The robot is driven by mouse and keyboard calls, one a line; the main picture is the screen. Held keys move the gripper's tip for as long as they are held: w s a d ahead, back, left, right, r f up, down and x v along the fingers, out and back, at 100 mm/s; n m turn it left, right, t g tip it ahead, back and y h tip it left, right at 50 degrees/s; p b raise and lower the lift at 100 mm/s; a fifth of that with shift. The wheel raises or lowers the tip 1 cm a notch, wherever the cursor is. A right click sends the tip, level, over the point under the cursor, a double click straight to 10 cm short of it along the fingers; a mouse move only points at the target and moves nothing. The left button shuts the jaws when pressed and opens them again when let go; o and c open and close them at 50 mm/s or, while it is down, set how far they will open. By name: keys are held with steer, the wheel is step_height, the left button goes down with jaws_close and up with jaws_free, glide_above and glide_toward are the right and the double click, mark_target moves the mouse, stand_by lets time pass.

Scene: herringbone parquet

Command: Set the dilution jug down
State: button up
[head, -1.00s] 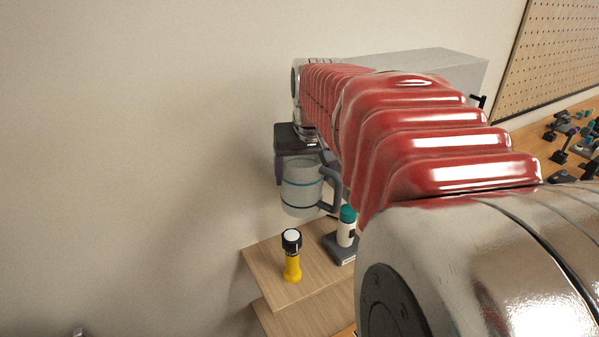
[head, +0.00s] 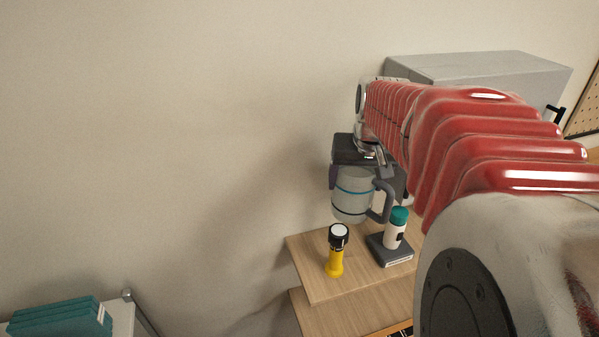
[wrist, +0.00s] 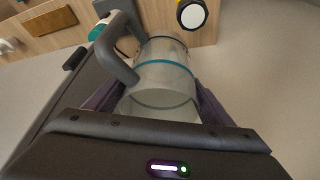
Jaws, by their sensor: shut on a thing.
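The dilution jug (head: 352,196) is a translucent grey cup with a blue band and a dark grey handle. My gripper (head: 348,178) is shut on it and holds it upright above the wooden shelf (head: 313,270), near the wall. In the wrist view the jug (wrist: 163,82) sits between my gripper's purple-grey fingers (wrist: 155,103), its handle to the left. The fingertips are partly hidden behind the jug.
A yellow flashlight (head: 335,255) with a black head stands on the shelf. Right of it, a white bottle with a teal cap (head: 395,229) stands on a dark base (head: 390,253). A grey cabinet (head: 480,75) is behind my arm. Teal boxes (head: 62,318) lie lower left.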

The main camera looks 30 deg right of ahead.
mark_target(356, 207)
step_height(356, 207, down, 10)
steer(key=shift+r, duration=0.2)
steer(key=shift+f, duration=2.2)
steer(key=shift+f, duration=0.1)
steer(key=o, duration=1.6)
steer(key=shift+c, duration=0.2)
steer(key=v, duration=1.2)
